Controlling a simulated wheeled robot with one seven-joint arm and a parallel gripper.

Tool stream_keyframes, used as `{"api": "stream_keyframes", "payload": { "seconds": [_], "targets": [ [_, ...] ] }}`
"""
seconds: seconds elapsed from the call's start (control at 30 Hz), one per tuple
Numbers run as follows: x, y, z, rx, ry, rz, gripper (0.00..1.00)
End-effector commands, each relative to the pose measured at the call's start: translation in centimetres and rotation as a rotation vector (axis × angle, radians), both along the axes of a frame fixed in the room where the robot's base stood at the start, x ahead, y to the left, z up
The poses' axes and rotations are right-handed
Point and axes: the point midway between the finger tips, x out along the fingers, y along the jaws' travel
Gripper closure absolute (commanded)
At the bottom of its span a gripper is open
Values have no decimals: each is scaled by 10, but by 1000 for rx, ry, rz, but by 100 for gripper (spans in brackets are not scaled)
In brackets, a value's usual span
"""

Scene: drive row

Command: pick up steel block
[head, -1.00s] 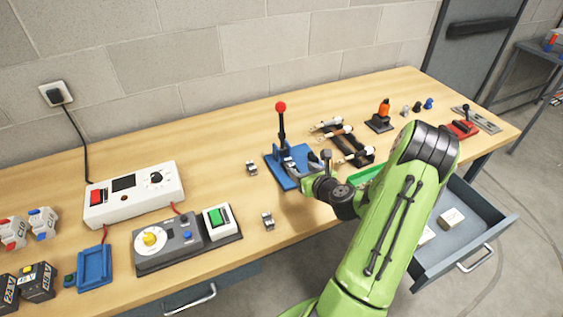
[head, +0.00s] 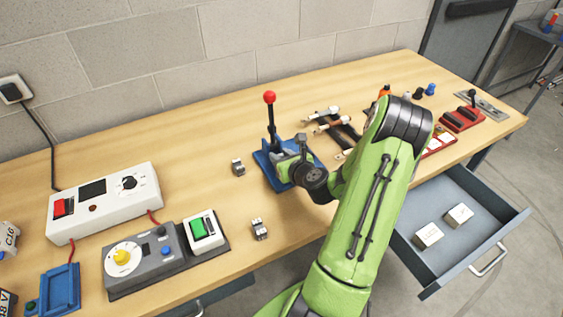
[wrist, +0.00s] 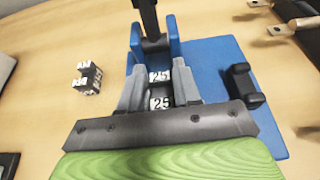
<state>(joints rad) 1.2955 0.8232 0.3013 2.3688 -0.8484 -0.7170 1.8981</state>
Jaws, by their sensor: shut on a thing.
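A small steel block marked "25" (wrist: 160,103) sits between my fingers in the wrist view, at the blue base of the lever press. My gripper (wrist: 159,82) is shut on it, with one grey finger on each side. The lever press (head: 269,122) has a blue base, a black upright lever and a red ball on top. In the head view my wrist covers the front of the press, and the held block is hidden there. A second small steel block (wrist: 88,78) stands on the table to the left of the press, also in the head view (head: 238,167).
Another small block (head: 259,229) stands nearer the table's front edge. A grey dial box (head: 150,260) and a white meter box (head: 105,203) are at left. Several handled tools (head: 333,122) lie right of the press. An open drawer (head: 410,247) holds two pale blocks.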

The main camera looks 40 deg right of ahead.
Motion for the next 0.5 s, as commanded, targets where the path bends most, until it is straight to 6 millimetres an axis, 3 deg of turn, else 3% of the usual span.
{"api": "stream_keyframes", "payload": {
  "seconds": [0.03, 0.17, 0.4, 0.5],
  "targets": [
    [0, 0, -1, 0, 2, 0, 82],
    [0, 0, -1, 0, 2, 0, 100],
    [0, 0, 1, -1, 0, 0, 100],
    [0, 0, 12, -4, 1, 1, 100]
  ]
}}
